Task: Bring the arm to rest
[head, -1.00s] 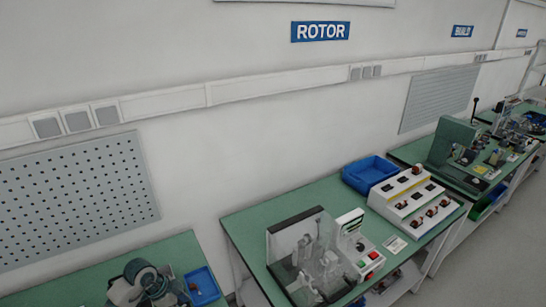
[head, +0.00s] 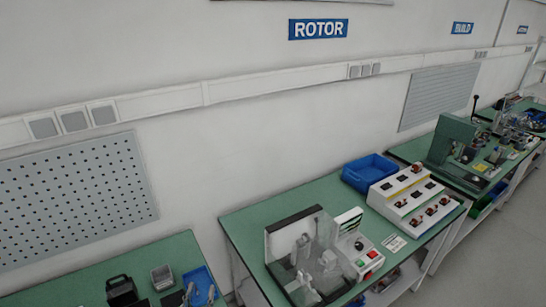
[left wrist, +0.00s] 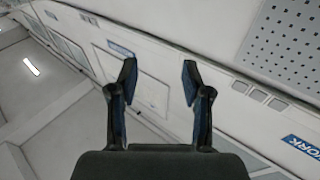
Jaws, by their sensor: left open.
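My left gripper (left wrist: 159,75) shows in the left wrist view, its two dark fingers spread apart with nothing between them. Beyond the fingers are the white wall and ceiling, and nothing touches them. In the head view I cannot clearly make out the left gripper or its arm. My right gripper is in neither view.
A green bench (head: 235,226) carries a clear-sided test machine (head: 300,258), a sloped white rack (head: 412,200) and a blue bin (head: 369,172). Another green bench (head: 60,285) at lower left holds a black item (head: 121,291), a grey container (head: 161,277) and a blue tray (head: 207,285).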

